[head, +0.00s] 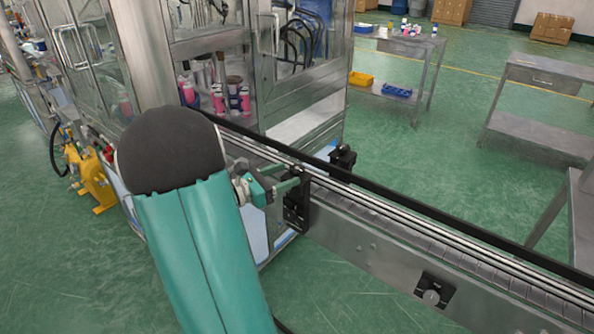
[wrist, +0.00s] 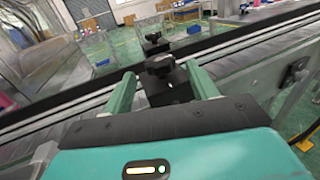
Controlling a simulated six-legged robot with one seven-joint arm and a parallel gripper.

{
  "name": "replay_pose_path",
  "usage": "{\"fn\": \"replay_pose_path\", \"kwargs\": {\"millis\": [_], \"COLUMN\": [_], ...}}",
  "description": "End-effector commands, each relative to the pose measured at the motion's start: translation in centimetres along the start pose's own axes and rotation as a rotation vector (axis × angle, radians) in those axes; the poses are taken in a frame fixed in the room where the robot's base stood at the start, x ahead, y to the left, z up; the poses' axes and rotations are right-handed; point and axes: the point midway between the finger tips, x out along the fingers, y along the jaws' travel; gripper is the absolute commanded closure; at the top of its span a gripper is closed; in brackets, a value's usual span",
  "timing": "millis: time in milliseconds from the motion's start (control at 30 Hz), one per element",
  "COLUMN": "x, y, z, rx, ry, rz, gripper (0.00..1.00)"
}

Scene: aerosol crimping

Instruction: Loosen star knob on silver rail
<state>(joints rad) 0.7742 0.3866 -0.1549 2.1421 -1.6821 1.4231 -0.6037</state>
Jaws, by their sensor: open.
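A black star knob (wrist: 160,66) sits on top of a black clamp block (wrist: 168,86) at the near side of the silver rail (wrist: 235,57). My gripper (wrist: 160,73) is open, with one green finger on each side of the knob and block. Whether either finger touches the knob cannot be told. In the head view, my gripper (head: 295,183) is at the black bracket (head: 296,212) on the near side of the silver rail (head: 400,226). The knob is small and partly covered by the fingers there.
A second black knob and clamp (head: 343,157) stands across the rail. Another bracket with a grey knob (head: 432,297) is on the conveyor's near side. A glass-sided machine (head: 210,60) is behind. Green floor is open around the conveyor; metal tables (head: 405,50) stand farther back.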

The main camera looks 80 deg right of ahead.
Motion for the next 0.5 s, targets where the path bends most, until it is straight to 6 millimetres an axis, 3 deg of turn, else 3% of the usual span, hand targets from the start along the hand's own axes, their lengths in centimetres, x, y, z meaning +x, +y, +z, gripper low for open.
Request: {"fn": "replay_pose_path", "kwargs": {"millis": [200, 500], "x": [3.6, 4.7], "y": [0.0, 0.0], "z": [-0.1, 0.0], "rx": [0.000, 0.000], "ry": [0.001, 0.001], "rz": [-0.002, 0.001], "gripper": [0.42, 0.42]}}
